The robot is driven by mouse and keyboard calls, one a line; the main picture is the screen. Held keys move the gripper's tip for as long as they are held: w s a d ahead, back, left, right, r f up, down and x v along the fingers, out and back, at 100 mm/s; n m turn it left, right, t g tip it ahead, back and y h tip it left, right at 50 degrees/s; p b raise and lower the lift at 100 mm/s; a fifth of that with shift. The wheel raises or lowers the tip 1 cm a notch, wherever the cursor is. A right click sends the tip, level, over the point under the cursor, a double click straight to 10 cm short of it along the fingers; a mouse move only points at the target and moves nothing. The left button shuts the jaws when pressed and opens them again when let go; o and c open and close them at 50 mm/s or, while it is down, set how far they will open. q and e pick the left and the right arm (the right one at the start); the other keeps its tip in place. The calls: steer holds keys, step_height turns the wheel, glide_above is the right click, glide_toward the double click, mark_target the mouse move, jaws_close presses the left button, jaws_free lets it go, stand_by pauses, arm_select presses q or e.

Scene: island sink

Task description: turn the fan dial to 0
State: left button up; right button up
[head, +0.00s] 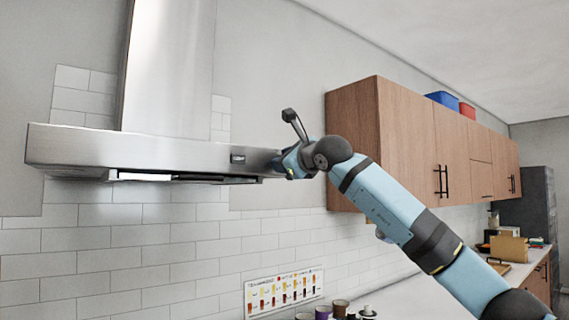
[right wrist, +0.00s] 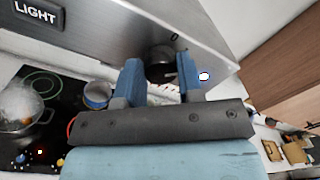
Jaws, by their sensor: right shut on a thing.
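The fan dial (right wrist: 160,60) is a dark round knob on the front face of the steel range hood (head: 80,147). My right gripper (head: 283,163) is at the right end of the hood front. In the right wrist view its two blue fingers (right wrist: 159,80) are shut on the dial, one on each side. In the head view the dial is hidden by the gripper. My left gripper is not in view.
A light switch (right wrist: 36,11) labelled LIGHT is on the hood, left of the dial. A black cooktop (right wrist: 62,105) with a pot (right wrist: 18,108) lies below. Wooden wall cabinets (head: 405,135) are to the right, behind my arm. Jars (head: 340,308) stand on the counter.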

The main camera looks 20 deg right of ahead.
steer(key=n, duration=1)
steer(key=shift+f+y, duration=0.15)
steer(key=shift+y, duration=0.15)
steer(key=shift+n, duration=0.3)
steer(key=o, duration=0.9)
steer(key=b+v, duration=0.2)
steer(key=v, duration=1.2)
steer(key=shift+b, duration=0.35)
